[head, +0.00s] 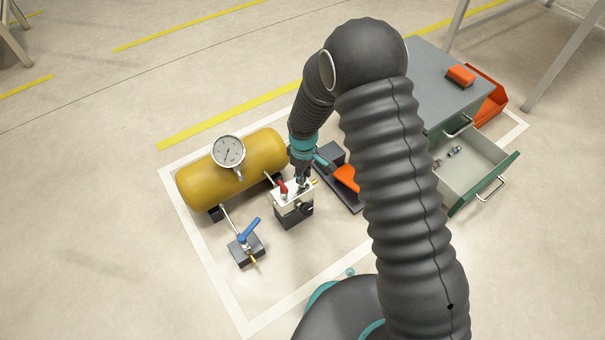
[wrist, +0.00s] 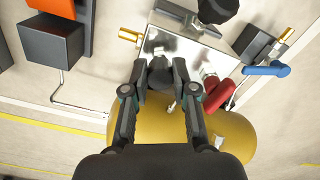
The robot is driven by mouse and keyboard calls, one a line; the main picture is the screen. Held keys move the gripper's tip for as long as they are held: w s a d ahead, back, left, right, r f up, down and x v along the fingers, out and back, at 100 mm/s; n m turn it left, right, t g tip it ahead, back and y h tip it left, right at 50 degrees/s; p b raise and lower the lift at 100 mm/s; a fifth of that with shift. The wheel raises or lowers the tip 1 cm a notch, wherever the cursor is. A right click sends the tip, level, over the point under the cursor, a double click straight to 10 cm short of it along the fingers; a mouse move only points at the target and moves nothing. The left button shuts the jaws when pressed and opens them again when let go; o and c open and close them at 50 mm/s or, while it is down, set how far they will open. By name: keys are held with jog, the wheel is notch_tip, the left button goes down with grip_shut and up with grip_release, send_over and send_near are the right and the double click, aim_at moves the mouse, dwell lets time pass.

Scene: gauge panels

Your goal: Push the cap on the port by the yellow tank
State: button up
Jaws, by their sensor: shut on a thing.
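The yellow tank (head: 232,171) lies on the floor pad with a round gauge (head: 228,151) on top; it fills the lower part of the wrist view (wrist: 235,135). Beside it stands a metal valve block (head: 291,193) with a red lever (head: 283,188) and a brass fitting (wrist: 130,36). My gripper (wrist: 160,78) is shut on a small dark piece, which looks like the cap (wrist: 160,71). It is over the block's top face, near the red lever. Whether the cap touches the block, and any port beneath it, I cannot tell.
A blue-handled valve (head: 247,237) stands left of the block. A black knob (wrist: 218,10) juts from the block. Orange and dark boxes (wrist: 52,42) lie close by. A grey cabinet (head: 440,80) has an open drawer (head: 470,165). Bare floor lies in front.

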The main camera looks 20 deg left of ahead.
jog(key=shift+f+b, duration=0.45)
jog(key=shift+f, duration=0.2)
jog(key=o, duration=0.8)
jog(key=shift+o, duration=0.2)
notch_tip(320, 180, up, 12)
dwell(0.7)
